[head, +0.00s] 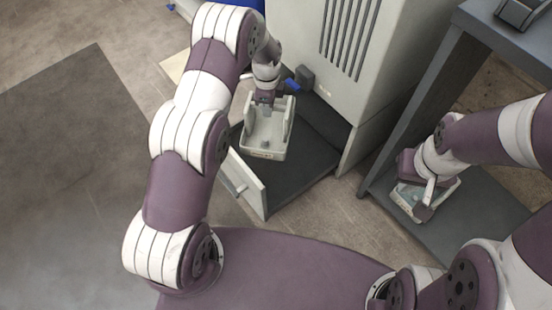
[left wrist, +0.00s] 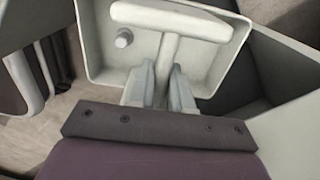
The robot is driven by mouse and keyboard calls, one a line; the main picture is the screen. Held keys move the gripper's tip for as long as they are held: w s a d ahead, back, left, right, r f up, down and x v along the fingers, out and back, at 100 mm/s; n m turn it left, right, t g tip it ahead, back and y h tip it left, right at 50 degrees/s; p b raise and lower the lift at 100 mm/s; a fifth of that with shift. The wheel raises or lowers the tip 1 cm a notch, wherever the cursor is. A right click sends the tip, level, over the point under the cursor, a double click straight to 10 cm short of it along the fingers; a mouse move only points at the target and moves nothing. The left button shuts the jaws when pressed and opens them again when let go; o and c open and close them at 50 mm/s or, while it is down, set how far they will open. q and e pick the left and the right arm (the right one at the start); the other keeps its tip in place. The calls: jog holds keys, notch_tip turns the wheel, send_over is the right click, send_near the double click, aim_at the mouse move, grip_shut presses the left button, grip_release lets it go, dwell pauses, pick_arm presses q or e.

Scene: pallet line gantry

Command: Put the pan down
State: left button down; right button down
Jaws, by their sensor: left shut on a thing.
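A pale grey-cream pan (head: 265,153) with raised walls is at the cabinet's open lower part, above or on a dark surface (head: 300,180); I cannot tell if it touches. My left gripper (head: 265,100) is above it. In the left wrist view, the fingers of my left gripper (left wrist: 160,88) are shut on the upright stem of a T-shaped handle inside the pan (left wrist: 93,55). My right gripper (head: 424,193) is low at the right, over another pale tray (head: 402,203); its fingers are too small to read.
A light cabinet (head: 365,65) with vent slots stands behind the pan. A pale panel with a handle (head: 249,186) stands open at the front left. A dark grey table (head: 490,40) with a lower shelf (head: 470,235) is at the right. Floor at the left is clear.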

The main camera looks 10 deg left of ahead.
aim_at(273, 125)
pick_arm(q)
jog(key=f+m, duration=0.2)
jog(key=f, duration=0.1)
jog(key=w+f+m+b, duration=0.1)
jog(key=f+m, duration=0.2)
jog(key=w+f+m+b, duration=0.1)
jog(key=f+m, duration=0.2)
jog(key=shift+d+f, duration=0.1)
jog(key=shift+d, duration=0.3)
notch_tip(273, 125, down, 9)
jog(key=b, duration=0.5)
jog(key=shift+f, duration=0.2)
jog(key=shift+s+f+b, duration=0.1)
jog(key=shift+f+b, duration=0.1)
jog(key=shift+b, duration=0.15)
jog(key=c, duration=1.1)
grip_release()
jog(key=shift+o, duration=0.3)
